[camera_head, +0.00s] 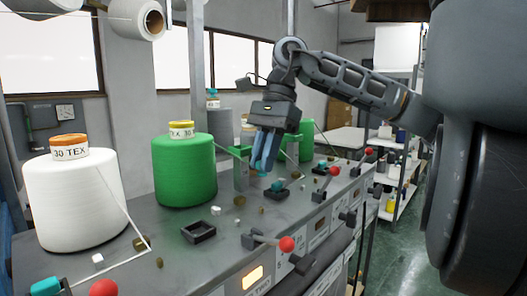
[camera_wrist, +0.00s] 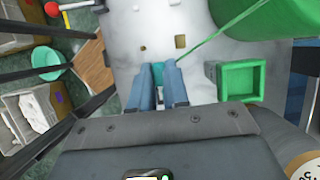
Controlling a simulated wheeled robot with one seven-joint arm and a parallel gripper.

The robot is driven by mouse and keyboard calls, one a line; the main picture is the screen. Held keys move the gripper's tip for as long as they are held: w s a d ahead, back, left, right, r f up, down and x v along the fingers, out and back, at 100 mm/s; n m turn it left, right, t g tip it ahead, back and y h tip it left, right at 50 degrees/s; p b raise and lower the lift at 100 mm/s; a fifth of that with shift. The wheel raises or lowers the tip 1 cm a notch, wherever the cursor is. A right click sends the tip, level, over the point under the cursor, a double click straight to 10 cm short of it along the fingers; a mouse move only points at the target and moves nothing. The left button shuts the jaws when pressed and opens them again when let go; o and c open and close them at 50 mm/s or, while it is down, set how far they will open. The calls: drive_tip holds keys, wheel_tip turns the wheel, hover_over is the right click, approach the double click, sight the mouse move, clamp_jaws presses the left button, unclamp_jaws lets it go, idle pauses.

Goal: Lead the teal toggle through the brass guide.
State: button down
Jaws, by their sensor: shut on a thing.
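My gripper (camera_head: 263,172) is raised above the grey machine top, its blue fingers pointing down. In the wrist view the fingers (camera_wrist: 158,85) are closed on the teal toggle (camera_wrist: 157,72), which shows between their tips. A green thread (camera_wrist: 222,30) runs from the green cone towards the fingertips. Small brass pieces lie on the machine top: a squarish one (camera_wrist: 180,41) and a smaller one (camera_wrist: 142,48) sit beyond the fingertips in the wrist view. A brass piece (camera_head: 239,201) also shows in the head view. I cannot tell which is the guide.
The green cone (camera_head: 184,172) and the white cone (camera_head: 75,200) stand to the left. An empty black holder (camera_head: 198,232) lies in front of the green cone. A green square-topped post (camera_wrist: 241,65) is close right of my fingers. Red-knobbed levers (camera_head: 286,244) line the front edge.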

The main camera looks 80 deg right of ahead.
drive_tip(key=shift+f+b, duration=0.55)
drive_tip(key=shift+f, duration=2.3)
drive_tip(key=shift+w+a+b, duration=0.35)
drive_tip(key=shift+w+a, duration=0.15)
drive_tip(key=shift+a, duration=0.3)
drive_tip(key=shift+w+a+b, duration=0.4)
drive_tip(key=shift+w+a, duration=0.1)
drive_tip(key=shift+a, duration=0.35)
drive_tip(key=shift+w+a+b, duration=0.35)
drive_tip(key=shift+w+a, duration=0.15)
drive_tip(key=shift+a, duration=0.3)
